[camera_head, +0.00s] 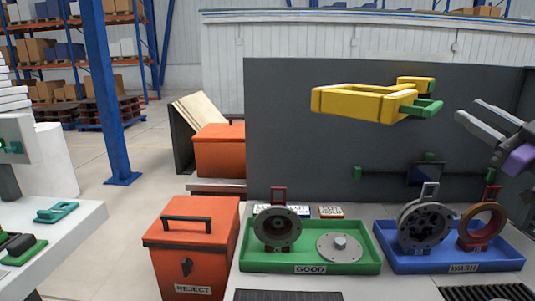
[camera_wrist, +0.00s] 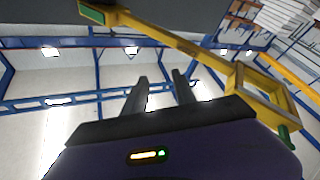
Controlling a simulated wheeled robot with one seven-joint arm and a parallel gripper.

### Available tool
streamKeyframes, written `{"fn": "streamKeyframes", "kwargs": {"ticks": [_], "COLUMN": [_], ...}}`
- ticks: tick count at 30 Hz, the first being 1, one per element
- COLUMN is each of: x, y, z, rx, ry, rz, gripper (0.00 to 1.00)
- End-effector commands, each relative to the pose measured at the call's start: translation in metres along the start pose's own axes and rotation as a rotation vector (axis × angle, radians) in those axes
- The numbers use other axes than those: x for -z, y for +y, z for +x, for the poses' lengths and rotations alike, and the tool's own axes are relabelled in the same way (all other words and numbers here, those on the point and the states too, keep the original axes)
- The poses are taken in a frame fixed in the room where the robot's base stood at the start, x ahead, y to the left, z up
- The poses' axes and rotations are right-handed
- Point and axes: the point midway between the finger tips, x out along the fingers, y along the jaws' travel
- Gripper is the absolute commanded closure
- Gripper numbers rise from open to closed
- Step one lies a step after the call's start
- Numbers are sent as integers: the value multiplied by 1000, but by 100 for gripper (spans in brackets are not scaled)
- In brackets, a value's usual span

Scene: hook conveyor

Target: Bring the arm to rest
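My gripper (camera_head: 468,109) is raised at the right of the head view, in front of the dark grey panel (camera_head: 300,140). Its two grey fingers point up and left and stand apart, with nothing between them. The wrist view also shows the fingers (camera_wrist: 160,76) apart and empty, pointing up. A yellow frame with a green tip (camera_head: 362,104) hangs to the left of my gripper, clear of it. The wrist view shows a yellow bar and frame (camera_wrist: 262,94) beyond the fingers.
A green GOOD tray (camera_head: 310,269) holds a grey flanged ring and a round disc. A blue WASH tray (camera_head: 450,264) holds a grey housing and a copper-coloured ring. An orange REJECT bin (camera_head: 193,260) stands left of them. A white table (camera_head: 75,235) is at far left.

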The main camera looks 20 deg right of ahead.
Motion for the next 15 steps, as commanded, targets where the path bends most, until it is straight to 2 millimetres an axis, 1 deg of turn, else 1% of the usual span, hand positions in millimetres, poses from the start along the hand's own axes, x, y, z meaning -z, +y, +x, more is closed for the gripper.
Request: {"fn": "streamKeyframes", "kwargs": {"ticks": [1, 3, 6, 8, 9, 11, 12, 14, 15], "x": [-21, -47, -79, -95, -104, -117, -124, -133, -137], "y": [-9, -20, -40, -54, -64, -81, -93, -111, -123], "z": [-4, -12, -27, -38, -46, -59, -68, -81, -91], "rx": [-51, -131, -231, -283, -316, -359, -384, -417, -437], "ry": [-27, -58, -95, -113, -122, -137, -146, -157, -164], "rz": [63, 143, 237, 284, 310, 346, 368, 394, 409], "gripper": [67, 67, 67, 67, 67, 67, 67, 67, 67]}}
